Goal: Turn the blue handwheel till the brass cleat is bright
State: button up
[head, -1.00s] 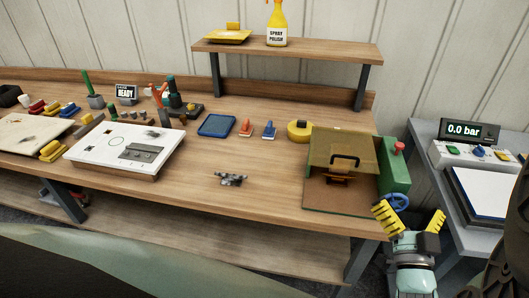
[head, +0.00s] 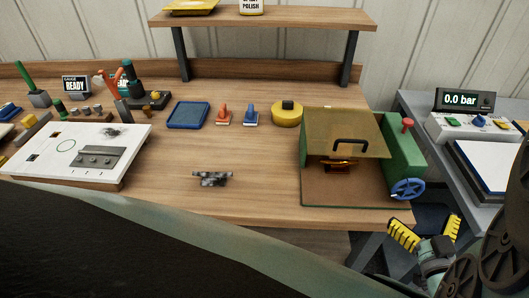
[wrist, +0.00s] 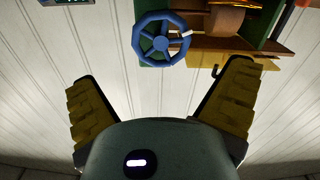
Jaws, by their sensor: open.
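A small orange-brown piece (head: 340,167), probably the brass cleat, lies under the amber cover (head: 345,125) and shows a small bright patch.
A side table at right holds a gauge reading 0.0 bar (head: 460,99) and a control box (head: 475,127). A grey metal part (head: 213,179) lies on the open bench (head: 250,200). A white board (head: 50,150) is at left. A black handle (head: 350,145) is on the amber cover.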

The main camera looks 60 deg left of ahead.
aim_at(409, 191)
jog(key=p+x, duration=0.1)
jog(key=x, duration=0.6)
jog(key=shift+w+a, duration=0.15)
jog(key=shift+a, duration=0.15)
jog(key=shift+w+a, duration=0.15)
jog(key=shift+a, duration=0.2)
jog(key=shift+c, duration=0.3)
jog(key=shift+d, duration=0.1)
jog(key=c, duration=0.9)
